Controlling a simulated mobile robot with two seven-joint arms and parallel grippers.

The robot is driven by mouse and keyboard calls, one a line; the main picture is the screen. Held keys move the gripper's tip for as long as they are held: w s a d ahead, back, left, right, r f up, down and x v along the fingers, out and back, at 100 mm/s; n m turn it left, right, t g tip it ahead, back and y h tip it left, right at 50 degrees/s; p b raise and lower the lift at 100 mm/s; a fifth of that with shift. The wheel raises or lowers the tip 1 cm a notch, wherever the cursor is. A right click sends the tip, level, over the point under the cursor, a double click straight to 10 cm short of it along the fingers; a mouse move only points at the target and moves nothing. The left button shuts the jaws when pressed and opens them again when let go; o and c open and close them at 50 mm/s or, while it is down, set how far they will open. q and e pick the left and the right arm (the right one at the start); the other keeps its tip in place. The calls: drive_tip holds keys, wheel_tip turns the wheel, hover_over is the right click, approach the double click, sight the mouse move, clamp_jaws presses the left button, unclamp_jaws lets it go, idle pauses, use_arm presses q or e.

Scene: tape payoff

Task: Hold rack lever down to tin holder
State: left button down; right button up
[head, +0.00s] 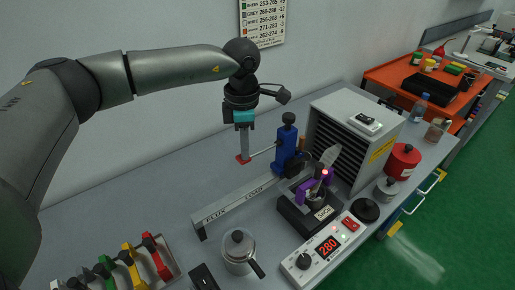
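My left gripper (244,150) points straight down at the left of the blue rack post (287,145). Its silver fingers line up in this view, so the gap between them is hidden. A red piece (243,159) shows at the fingertips; I cannot tell if it is a pad or the lever's end. The thin rack lever (264,151) runs from the post to the fingertips, seemingly touching them. The purple holder (305,191) is at the dark tin pot (309,217) labelled SnCu, with a small red glow above it. My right gripper is out of view.
A rail (235,203) marked FLUX and CLIP lies left of the pot. A lidded metal pot (238,246) and a controller (326,247) showing 280 stand in front. A louvred grey box (350,135) stands behind. Coloured clips (130,262) sit front left. The back-left bench is clear.

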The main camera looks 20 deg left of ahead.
use_arm(q)
drive_tip(key=shift+f+b, duration=0.85)
drive_tip(key=shift+f, duration=0.55)
drive_tip(key=shift+r, duration=0.1)
drive_tip(key=shift+r, duration=0.1)
idle(2.1)
drive_tip(key=shift+r+p, duration=3.1)
drive_tip(key=shift+r, duration=1.15)
drive_tip(key=shift+d+f, duration=0.1)
